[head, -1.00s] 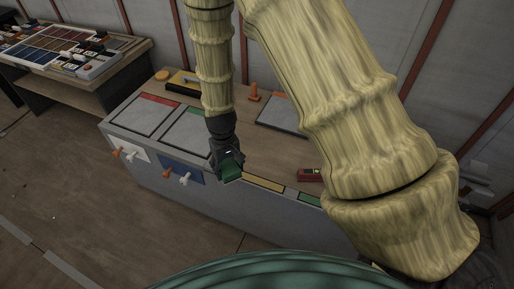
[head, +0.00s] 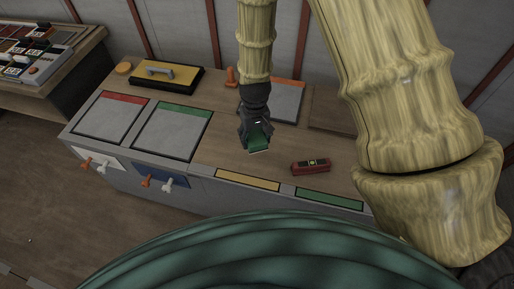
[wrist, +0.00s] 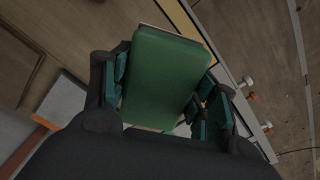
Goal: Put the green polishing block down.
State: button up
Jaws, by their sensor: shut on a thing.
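The green polishing block (head: 259,141) is held in my gripper (head: 257,136) above the wooden worktop (head: 240,162) of the bench. In the wrist view the green block (wrist: 165,78) fills the space between the two fingers of my gripper (wrist: 163,100), with pads against its sides. Its lower end is partly hidden by the gripper body. I cannot tell exactly how high the block is above the wood.
A red device (head: 310,166) lies to the right. Grey panels with red (head: 112,118) and green (head: 172,131) strips are at left. Bare wood lies around the gripper.

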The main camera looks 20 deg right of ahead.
jog(key=shift+m, duration=0.9)
jog(key=s+f+b, duration=0.2)
jog(key=f+b, duration=0.1)
jog(key=f, duration=0.1)
jog(key=s+d+f+b, duration=0.1)
jog(key=s+f+b, duration=0.2)
jog(key=f+b, duration=0.1)
jog(key=s+f+b, duration=0.3)
jog(key=f, duration=0.1)
jog(key=shift+d, duration=0.3)
jog(key=w, duration=0.5)
jog(key=w+f+p, duration=0.1)
jog(key=w, duration=0.4)
jog(key=w+p, duration=0.1)
jog(key=w, duration=0.4)
jog(key=shift+w+a+f, duration=0.25)
jog(key=shift+w, duration=0.1)
jog(key=shift+f+p, duration=0.45)
jog(key=shift+f, duration=1.3)
jog(key=shift+f, duration=0.2)
jog(key=o, duration=1)
jog(key=shift+r, duration=0.15)
notch_tip(320, 180, up, 12)
jog(key=b, duration=0.1)
jog(key=shift+r, duration=0.15)
